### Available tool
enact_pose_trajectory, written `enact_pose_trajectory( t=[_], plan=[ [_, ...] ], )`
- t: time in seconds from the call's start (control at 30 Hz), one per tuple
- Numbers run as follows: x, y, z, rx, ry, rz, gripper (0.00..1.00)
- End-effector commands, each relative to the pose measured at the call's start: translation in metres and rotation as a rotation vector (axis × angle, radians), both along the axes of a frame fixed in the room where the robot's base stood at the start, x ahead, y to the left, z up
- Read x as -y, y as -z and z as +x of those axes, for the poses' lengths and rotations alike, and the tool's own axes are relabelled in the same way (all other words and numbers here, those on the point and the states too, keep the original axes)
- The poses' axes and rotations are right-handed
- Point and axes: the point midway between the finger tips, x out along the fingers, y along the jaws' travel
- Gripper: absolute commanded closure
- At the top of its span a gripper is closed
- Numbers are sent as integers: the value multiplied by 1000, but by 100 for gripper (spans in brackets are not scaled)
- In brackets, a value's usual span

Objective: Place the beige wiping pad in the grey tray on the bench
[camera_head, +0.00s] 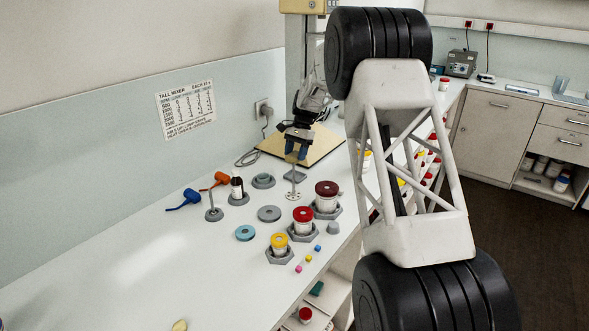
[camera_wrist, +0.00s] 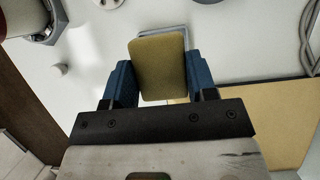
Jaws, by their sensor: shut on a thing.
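My gripper (camera_head: 296,149) is over the far part of the white bench, its blue fingers pointing down. In the wrist view my gripper (camera_wrist: 161,85) is shut on the beige wiping pad (camera_wrist: 162,67), one finger at each side. The pad looks olive-beige with rounded corners. In the head view the pad (camera_head: 291,158) shows only as a small patch below the fingers. The grey tray (camera_head: 294,177) is a small square on the bench just below the gripper. In the wrist view only part of the tray's rim (camera_wrist: 185,36) shows past the pad, which hides the rest.
Jars in grey hexagonal holders (camera_head: 303,236) crowd the right. The bench's front left is mostly clear.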

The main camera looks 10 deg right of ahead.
Motion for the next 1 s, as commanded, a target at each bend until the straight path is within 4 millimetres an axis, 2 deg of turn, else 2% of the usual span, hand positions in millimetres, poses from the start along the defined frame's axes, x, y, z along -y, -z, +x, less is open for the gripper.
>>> enact_pose_trajectory(
  t=[0.47,0.8,1.0],
  plan=[
    [0,7,0,0,0,0,70],
    [0,45,0,-1,0,0,70],
    [0,55,0,1,0,0,70]
  ],
)
